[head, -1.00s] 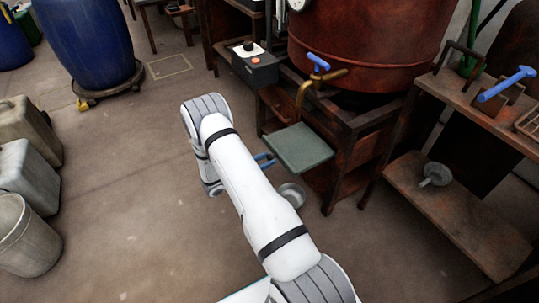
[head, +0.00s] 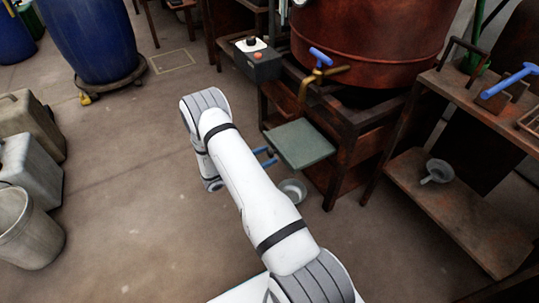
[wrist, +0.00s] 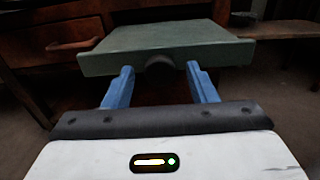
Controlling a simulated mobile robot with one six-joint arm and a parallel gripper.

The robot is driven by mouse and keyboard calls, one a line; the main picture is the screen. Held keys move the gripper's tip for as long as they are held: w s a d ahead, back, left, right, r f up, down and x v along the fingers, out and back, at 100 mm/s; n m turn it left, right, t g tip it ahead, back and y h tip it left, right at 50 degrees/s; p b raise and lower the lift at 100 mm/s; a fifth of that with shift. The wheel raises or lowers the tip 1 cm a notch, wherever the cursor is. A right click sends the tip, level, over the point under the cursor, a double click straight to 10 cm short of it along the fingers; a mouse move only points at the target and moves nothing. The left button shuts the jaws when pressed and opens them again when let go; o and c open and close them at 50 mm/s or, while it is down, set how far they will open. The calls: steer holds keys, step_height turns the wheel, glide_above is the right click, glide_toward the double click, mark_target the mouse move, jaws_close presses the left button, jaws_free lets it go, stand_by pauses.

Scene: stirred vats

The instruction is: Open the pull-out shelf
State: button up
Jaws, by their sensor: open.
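The pull-out shelf is a flat grey-green board (head: 301,144) that sticks out from the dark wooden stand under the red-brown vat. In the wrist view the shelf (wrist: 165,40) shows its front edge with a round dark knob (wrist: 160,67) at the middle. My gripper (wrist: 160,80) is open, with its two blue fingers on either side of the knob, apparently apart from it. In the head view my gripper (head: 264,155) is by the shelf's left front edge, partly hidden behind my arm.
The vat (head: 365,40) has a brass tap with a blue handle (head: 320,57) above the shelf. A wooden rack (head: 440,205) with a funnel (head: 437,171) stands at right. The floor at left is clear up to the canisters (head: 30,165).

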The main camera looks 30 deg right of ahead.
steer(key=a+p, duration=0.2)
steer(key=a, duration=0.5)
steer(key=shift+s+a, duration=0.15)
steer(key=shift+a, duration=0.2)
steer(key=s+r+m+g+y+p, duration=0.35)
steer(key=r+m+p, duration=0.2)
steer(key=r, duration=1.05)
steer(key=s+r+m+g+y+p, duration=0.2)
steer(key=s+r+m+y+p, duration=0.4)
steer(key=r, duration=1)
steer(key=s+a+r+m+t+y+p, duration=0.2)
steer(key=s+r+p, duration=0.3)
steer(key=r, duration=0.5)
steer(key=s+a+r+m+t+y+p, duration=0.2)
steer(key=r+p, duration=0.5)
steer(key=r, duration=0.4)
steer(key=s+a+r+m+t+y+p, duration=0.3)
steer(key=s+a+r+p, duration=0.3)
steer(key=s+r, duration=0.3)
steer(key=shift+r+y+p, duration=0.3)
steer(key=shift+r+y, duration=0.45)
steer(key=shift+r, duration=0.05)
